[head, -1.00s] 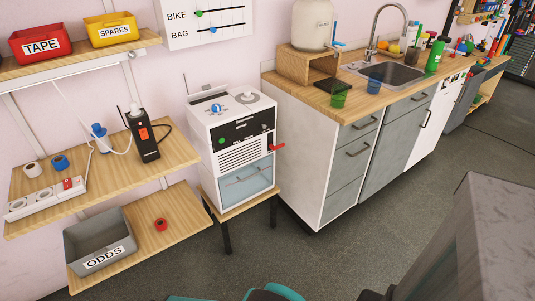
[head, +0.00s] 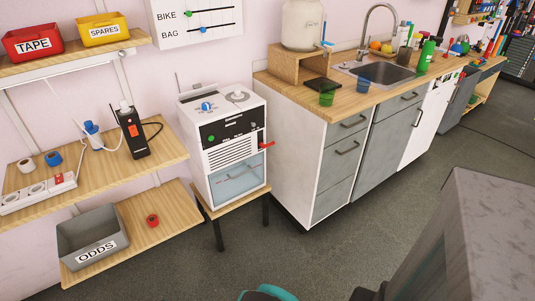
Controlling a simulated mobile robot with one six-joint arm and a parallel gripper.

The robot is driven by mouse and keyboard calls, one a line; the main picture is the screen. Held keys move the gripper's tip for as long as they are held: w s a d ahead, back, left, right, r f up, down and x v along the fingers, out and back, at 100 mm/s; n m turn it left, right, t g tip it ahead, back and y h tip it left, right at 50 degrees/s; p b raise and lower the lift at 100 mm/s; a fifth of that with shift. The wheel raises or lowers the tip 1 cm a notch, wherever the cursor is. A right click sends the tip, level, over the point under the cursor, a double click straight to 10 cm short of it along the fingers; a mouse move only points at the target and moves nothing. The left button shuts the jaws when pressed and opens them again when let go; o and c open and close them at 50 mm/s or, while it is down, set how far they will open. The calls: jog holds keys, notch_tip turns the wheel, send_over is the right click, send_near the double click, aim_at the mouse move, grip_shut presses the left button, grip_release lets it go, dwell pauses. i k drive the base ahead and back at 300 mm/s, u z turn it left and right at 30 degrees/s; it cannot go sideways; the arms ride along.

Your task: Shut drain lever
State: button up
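A white machine (head: 222,148) with a black front panel and a pale blue lower compartment stands on a small wooden stand (head: 233,201). A short red lever (head: 267,144) sticks out sideways to the right from the machine's right side, roughly level; it appears to be the drain lever. I cannot read any label on it. No gripper fingers show in the head view, so I cannot see anything touching the lever. A teal and dark part shows at the bottom edge, too cut off to identify.
A counter (head: 360,98) with drawers and a sink stands right of the machine, with a narrow gap between. Shelves (head: 168,158) with a grey ODDS bin (head: 68,250) are on the left. Grey floor (head: 350,225) lies open in front. A large grey block (head: 455,245) fills the lower right.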

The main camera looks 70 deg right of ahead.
aim_at(263, 145)
jog(key=z, duration=0.2)
jog(key=k, duration=1.2)
jog(key=z, duration=0.3)
jog(key=i, duration=0.6)
jog(key=u, duration=0.05)
